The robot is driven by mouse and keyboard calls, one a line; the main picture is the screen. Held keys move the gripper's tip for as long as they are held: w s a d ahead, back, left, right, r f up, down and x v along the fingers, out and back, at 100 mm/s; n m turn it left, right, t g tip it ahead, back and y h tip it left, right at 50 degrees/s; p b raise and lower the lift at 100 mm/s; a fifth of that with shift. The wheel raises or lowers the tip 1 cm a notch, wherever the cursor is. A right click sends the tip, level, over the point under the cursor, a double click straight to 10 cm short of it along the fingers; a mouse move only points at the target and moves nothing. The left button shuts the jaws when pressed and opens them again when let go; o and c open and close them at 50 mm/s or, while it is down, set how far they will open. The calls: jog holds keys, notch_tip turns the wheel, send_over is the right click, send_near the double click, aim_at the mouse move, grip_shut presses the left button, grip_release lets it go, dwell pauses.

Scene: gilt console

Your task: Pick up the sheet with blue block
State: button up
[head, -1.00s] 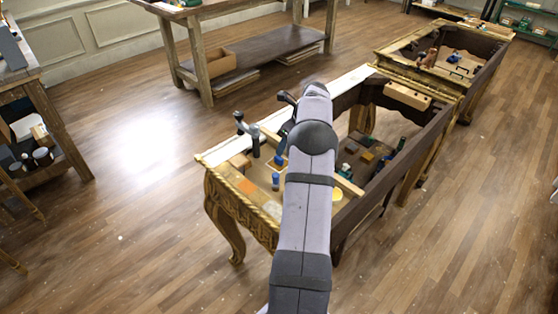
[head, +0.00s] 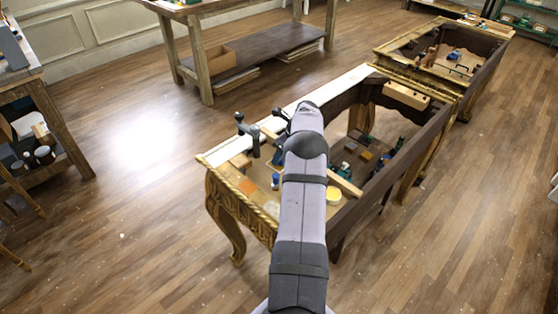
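My gripper (head: 279,142) is over the near half of the gilt console (head: 226,153), to the left of my arm's forearm. It is small, dark and partly covered by the arm, so its fingers cannot be made out. A small blue patch (head: 278,157) shows just below it; I cannot tell whether this is the blue block, or whether the gripper touches it. A tan sheet-like area lies around there, mostly hidden. A second small blue item (head: 275,181) stands on the console's inner board, nearer the front.
A dark clamp (head: 248,136) stands up at the console's left rail. A wooden bar (head: 344,184) crosses the frame right of my arm, near a yellow disc (head: 333,196). An orange patch (head: 248,186) lies front left. Several small blocks and bottles sit in the right part.

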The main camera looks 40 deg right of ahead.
jog(key=shift+w+f, duration=0.2)
jog(key=shift+f, duration=0.25)
jog(key=shift+c, duration=0.6)
grip_shut()
notch_tip(320, 180, up, 10)
jog(key=b, duration=0.2)
